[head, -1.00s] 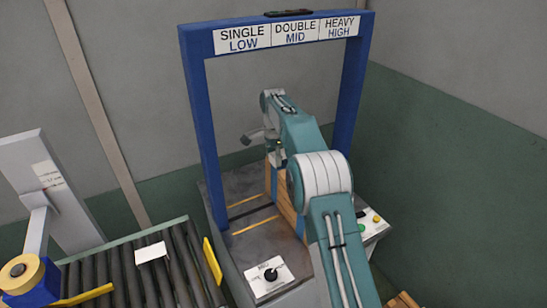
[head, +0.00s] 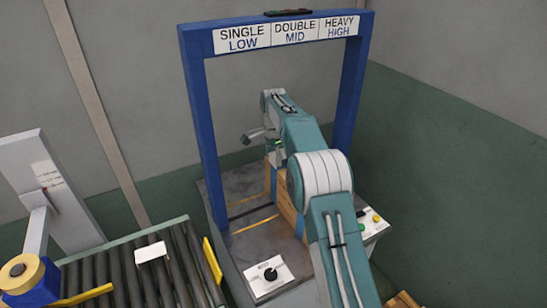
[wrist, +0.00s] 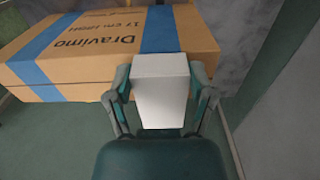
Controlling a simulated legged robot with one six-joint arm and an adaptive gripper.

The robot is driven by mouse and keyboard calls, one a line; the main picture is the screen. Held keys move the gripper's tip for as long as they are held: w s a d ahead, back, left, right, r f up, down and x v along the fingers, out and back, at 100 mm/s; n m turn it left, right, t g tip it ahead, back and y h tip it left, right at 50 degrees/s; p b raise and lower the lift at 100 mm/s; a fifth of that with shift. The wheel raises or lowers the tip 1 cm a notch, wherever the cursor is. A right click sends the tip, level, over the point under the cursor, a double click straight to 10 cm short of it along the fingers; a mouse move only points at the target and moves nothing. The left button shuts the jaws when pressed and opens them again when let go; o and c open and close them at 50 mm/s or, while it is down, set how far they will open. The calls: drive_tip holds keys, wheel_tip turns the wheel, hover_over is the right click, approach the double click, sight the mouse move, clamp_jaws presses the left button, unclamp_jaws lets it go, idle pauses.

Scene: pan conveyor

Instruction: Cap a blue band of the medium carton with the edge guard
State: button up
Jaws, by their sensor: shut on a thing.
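My gripper (wrist: 160,80) is shut on the edge guard (wrist: 160,102), a pale grey block-like piece between its fingers in the wrist view. The medium carton (wrist: 95,68) is brown, printed "Dravimo", with its near top edge just beyond the guard. Its right blue band (wrist: 160,28) runs straight toward the guard, which hides the band's near end. The left blue band (wrist: 36,50) is uncovered. Whether the guard touches the carton cannot be told. In the head view, my arm hides most of the carton (head: 288,205) and the guard.
A blue gate frame (head: 207,140) labelled low, mid and high stands over the carton's grey platform (head: 235,240). A roller conveyor (head: 130,275) with a yellow bar (head: 212,260) lies left. A small control box (head: 373,228) stands right, and a knob panel (head: 268,275) in front.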

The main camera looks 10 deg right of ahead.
drive_tip(key=shift+f, duration=1.35)
drive_tip(key=o, duration=0.8)
drive_tip(key=shift+f, duration=0.15)
drive_tip(key=shift+c, duration=0.2)
wheel_tip(320, 180, up, 12)
drive_tip(key=shift+w, duration=0.1)
